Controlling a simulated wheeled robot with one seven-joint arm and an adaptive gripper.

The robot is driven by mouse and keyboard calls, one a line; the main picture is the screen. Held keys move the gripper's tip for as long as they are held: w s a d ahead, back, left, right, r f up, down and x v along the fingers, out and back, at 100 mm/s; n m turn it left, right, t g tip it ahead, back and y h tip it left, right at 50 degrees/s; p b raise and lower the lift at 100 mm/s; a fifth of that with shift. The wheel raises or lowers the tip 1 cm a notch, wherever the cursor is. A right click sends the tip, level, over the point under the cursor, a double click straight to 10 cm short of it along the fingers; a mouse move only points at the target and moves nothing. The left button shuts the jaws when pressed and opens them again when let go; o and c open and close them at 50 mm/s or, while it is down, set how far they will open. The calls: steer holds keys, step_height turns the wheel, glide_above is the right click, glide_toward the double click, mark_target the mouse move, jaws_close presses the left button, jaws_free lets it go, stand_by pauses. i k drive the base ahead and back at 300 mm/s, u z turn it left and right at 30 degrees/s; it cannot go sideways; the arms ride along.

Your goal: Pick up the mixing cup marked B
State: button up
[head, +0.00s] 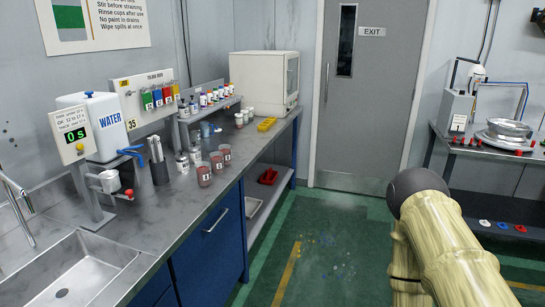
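Three reddish-brown see-through cups with white labels stand upright near the front edge of the grey counter, left of centre. They are the nearest cup (204,177), a middle cup (217,162) and a back cup (196,155). Each label has a dark mark, too small to read for certain, so I cannot tell which cup is B. The cups stand apart from my arm, which shows at the right. My gripper does not show in the head view.
A sink (75,272) is at the front left, beside a white water tank (95,125). A shelf of small bottles (212,100) and a white cabinet (264,82) are farther back. The green floor (335,265) right of the counter is clear.

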mark_target(225, 155)
steer(key=z, duration=0.75)
steer(key=i, duration=3.4)
steer(key=u, duration=2.7)
